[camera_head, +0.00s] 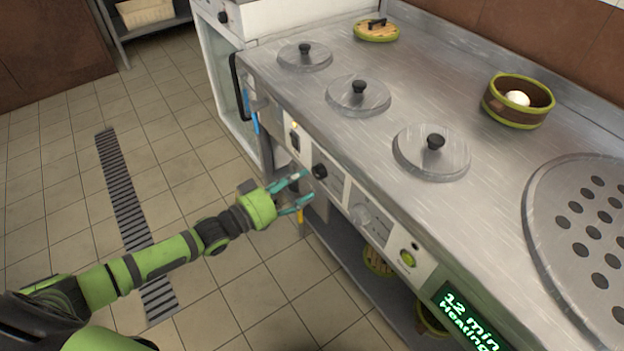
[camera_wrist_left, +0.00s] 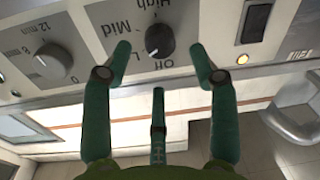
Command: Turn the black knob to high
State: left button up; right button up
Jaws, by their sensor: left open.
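The black knob (camera_head: 319,171) is on the front panel of the steel stove. In the left wrist view the black knob (camera_wrist_left: 160,38) is ringed by the labels Off, Mid and High, with one label mostly hidden. A small pale mark on its edge appears to face the Off side; its exact setting is hard to tell. My left gripper (camera_head: 307,186) is open and empty just in front of the panel. In the left wrist view the open fingers (camera_wrist_left: 160,50) stand on either side of the knob, apart from it. My right gripper is not in view.
A grey timer dial (camera_head: 371,217) and a green button (camera_head: 407,258) sit to the right along the panel. A rocker switch (camera_head: 295,138) with a lit lamp is to the left. The tiled floor is open.

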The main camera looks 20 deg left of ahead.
aim_at(315, 173)
pick_arm(q)
jog(key=shift+x, duration=2.25)
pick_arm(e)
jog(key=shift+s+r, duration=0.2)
pick_arm(q)
jog(key=c, duration=1.2)
jog(key=shift+o, duration=0.2)
jog(key=shift+a+r, duration=0.1)
